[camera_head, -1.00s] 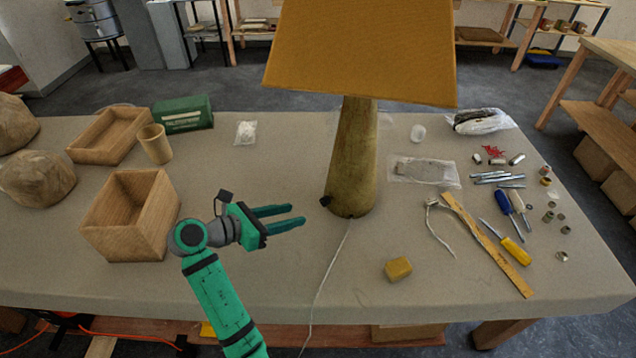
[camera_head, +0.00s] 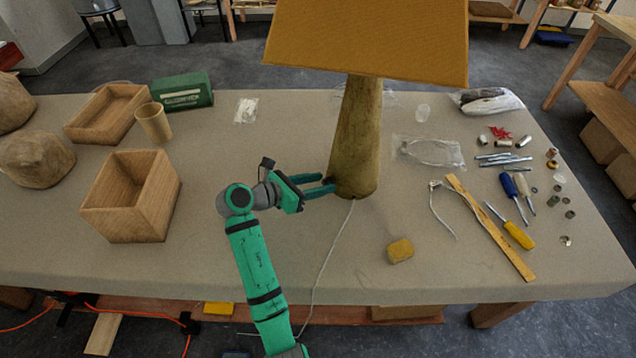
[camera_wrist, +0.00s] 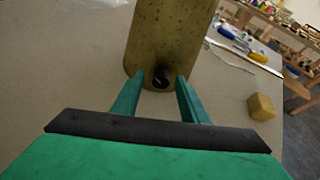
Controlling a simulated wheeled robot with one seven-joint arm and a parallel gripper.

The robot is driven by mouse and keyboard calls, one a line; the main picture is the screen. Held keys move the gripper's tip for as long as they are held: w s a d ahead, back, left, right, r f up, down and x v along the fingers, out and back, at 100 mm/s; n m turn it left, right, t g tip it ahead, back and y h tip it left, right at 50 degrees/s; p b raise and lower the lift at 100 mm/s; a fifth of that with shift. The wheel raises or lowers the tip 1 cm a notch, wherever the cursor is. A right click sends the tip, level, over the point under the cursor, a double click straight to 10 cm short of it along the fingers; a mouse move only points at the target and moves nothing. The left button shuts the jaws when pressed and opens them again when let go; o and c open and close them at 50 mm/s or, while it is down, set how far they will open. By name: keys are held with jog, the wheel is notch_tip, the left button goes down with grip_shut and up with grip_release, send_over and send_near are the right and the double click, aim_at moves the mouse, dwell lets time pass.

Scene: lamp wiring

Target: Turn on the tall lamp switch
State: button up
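The tall lamp has a wooden, tapered base (camera_head: 357,140) and a large orange shade (camera_head: 368,38). It stands upright on the table, and its base also fills the top of the wrist view (camera_wrist: 170,38). A small round black switch (camera_wrist: 160,78) sits low on the base in the wrist view; in the head view the fingers hide it. My gripper (camera_head: 329,184) reaches the lower left side of the base. In the wrist view its two green fingers (camera_wrist: 160,90) are apart, one on each side of the switch, with nothing visibly clamped. Whether they touch the base is unclear.
A white cord (camera_head: 326,262) runs from the lamp base over the table's front edge. A yellow block (camera_head: 400,250) lies right of it. An open wooden box (camera_head: 130,198) stands left of my arm. Screwdrivers, a ruler (camera_head: 492,228) and small parts lie at the right.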

jog(key=shift+d, duration=0.35)
jog(key=shift+a, duration=0.1)
jog(key=shift+c, duration=0.4)
grip_shut()
